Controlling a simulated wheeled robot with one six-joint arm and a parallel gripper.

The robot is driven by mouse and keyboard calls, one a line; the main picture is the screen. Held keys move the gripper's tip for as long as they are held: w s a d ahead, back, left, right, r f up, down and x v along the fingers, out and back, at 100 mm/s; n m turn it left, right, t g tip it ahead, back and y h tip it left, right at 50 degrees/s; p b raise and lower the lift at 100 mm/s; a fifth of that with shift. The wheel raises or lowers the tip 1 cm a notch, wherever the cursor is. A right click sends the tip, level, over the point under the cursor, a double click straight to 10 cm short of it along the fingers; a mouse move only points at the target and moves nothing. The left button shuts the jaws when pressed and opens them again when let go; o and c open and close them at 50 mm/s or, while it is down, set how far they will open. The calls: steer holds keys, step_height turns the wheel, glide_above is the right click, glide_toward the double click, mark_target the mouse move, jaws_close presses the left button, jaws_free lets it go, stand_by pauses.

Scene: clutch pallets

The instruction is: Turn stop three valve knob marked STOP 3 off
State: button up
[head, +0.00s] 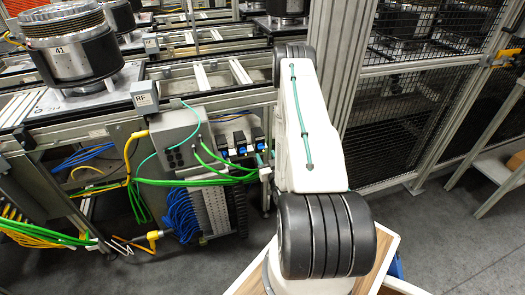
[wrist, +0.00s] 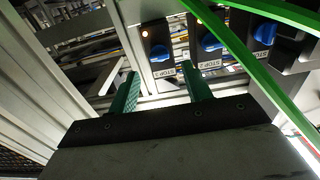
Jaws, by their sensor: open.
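The STOP 3 knob (wrist: 159,53) is blue and sits on a dark panel in the wrist view. Its white label (wrist: 163,72) appears inverted. My gripper (wrist: 160,70) is open and empty. Its two green fingers stand apart, pointing towards the STOP 3 panel, with the knob in line with the gap between them and beyond the tips. No contact shows. The knob's exact setting is hard to tell. In the head view the row of small blue knobs (head: 241,149) is left of my arm, and my gripper is hidden there.
The STOP 2 knob (wrist: 210,42) and another blue knob (wrist: 265,32) sit to the right. An orange lamp (wrist: 145,33) glows by STOP 3. A mesh fence (head: 405,110) stands right of my arm.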

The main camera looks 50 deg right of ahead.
mark_target(262, 148)
steer(key=x, duration=0.5)
steer(key=c, duration=1)
